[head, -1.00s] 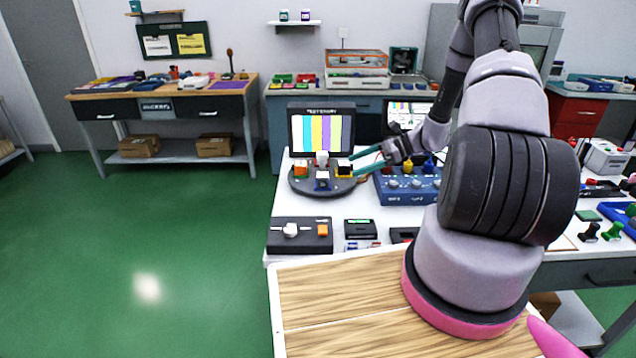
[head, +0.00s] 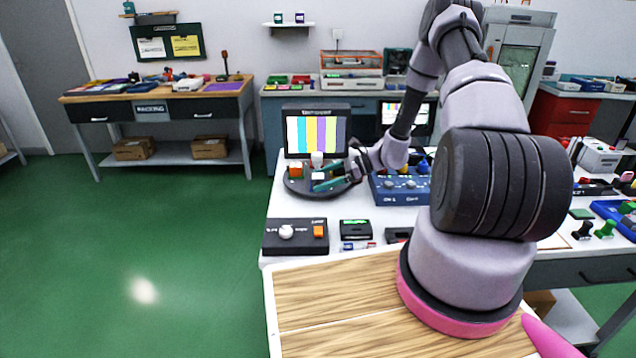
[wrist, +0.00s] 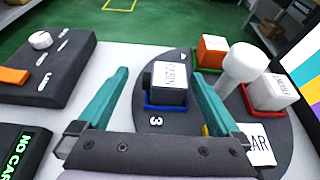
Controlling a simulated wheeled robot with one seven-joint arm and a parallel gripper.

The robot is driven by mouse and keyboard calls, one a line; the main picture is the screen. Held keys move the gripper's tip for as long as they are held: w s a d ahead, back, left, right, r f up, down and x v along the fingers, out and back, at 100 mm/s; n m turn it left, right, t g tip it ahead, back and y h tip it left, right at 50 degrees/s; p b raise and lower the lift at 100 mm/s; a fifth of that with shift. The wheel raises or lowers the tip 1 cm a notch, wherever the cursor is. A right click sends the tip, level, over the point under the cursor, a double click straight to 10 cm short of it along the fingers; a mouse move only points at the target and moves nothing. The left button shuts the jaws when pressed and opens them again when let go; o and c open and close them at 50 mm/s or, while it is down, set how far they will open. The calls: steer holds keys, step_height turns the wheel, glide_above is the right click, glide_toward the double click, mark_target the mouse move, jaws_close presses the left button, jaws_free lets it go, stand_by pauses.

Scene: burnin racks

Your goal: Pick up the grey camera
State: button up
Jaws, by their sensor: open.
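The grey camera (wrist: 168,96) is a small dark grey cube with a white label on top, in a blue-edged seat at mark 3 on a round dark turntable (wrist: 185,128). In the head view its white top (head: 318,176) shows between my fingers. My gripper (wrist: 159,75) is open, its teal fingers on either side of the camera. It also shows over the turntable in the head view (head: 328,178). A gap shows on the left; the right finger is close to the camera, and I cannot tell whether it touches.
On the turntable are an orange cube (wrist: 211,50), a white cube (wrist: 270,92), a white central knob (wrist: 246,62) and another labelled cube (wrist: 258,143), partly hidden by my right finger. A screen with colour bars (head: 316,133) stands behind. A dark control box (head: 295,236) lies nearer.

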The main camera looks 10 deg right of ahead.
steer(key=c, duration=1.3)
